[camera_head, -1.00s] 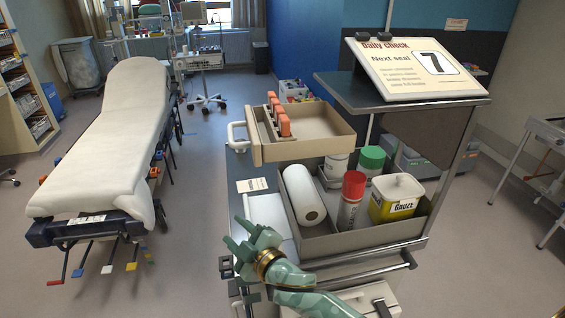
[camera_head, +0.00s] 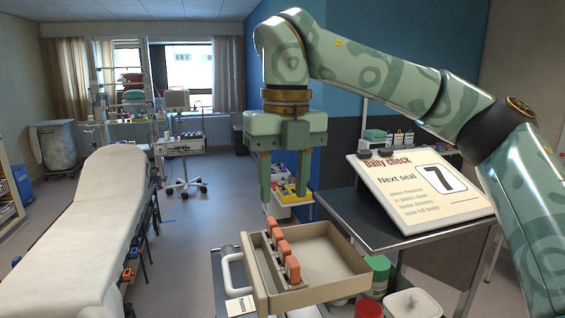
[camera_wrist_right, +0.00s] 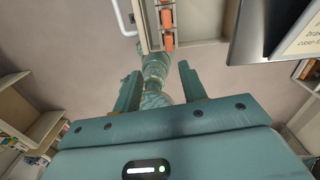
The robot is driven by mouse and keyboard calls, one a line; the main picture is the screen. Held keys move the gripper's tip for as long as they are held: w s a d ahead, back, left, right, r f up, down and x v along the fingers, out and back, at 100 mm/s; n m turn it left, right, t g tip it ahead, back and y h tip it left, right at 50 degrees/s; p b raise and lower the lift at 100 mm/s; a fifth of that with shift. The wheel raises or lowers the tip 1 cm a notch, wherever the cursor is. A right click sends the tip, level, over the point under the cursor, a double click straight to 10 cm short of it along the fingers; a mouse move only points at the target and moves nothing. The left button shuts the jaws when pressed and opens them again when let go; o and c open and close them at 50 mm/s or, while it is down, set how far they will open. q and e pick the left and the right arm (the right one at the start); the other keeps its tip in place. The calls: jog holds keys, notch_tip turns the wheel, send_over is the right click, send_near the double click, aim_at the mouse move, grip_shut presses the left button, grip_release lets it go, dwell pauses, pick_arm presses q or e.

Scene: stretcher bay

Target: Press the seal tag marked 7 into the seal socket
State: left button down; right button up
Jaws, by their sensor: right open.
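Several orange seal tags (camera_head: 284,252) stand in a row in a holder along the left side of an open beige drawer (camera_head: 330,259). I cannot read numbers on them. Two tags (camera_wrist_right: 167,29) also show at the top of the right wrist view. My right gripper (camera_head: 284,200) is open and empty, pointing down above the far left part of the drawer, apart from the tags. Its open fingers (camera_wrist_right: 160,85) show in the right wrist view. A tilted board (camera_head: 421,191) reads "Daily check", "Next seal" and a large 7. I cannot make out the seal socket. My left gripper is not in view.
The board rests on a dark cart top (camera_head: 350,215) right of the drawer. A green-capped container (camera_head: 377,268), a red cap (camera_head: 368,308) and a white-topped can (camera_head: 412,302) stand below the drawer's right side.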

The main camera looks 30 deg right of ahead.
aim_at(293, 261)
jog(key=shift+m, duration=0.6)
jog(key=f, duration=0.4)
jog(key=d+f, duration=0.1)
jog(key=f, duration=0.4)
jog(key=s+f+b, duration=0.1)
jog(key=f, duration=0.3)
jog(key=shift+d+f, duration=0.15)
jog(key=shift+f, duration=0.7)
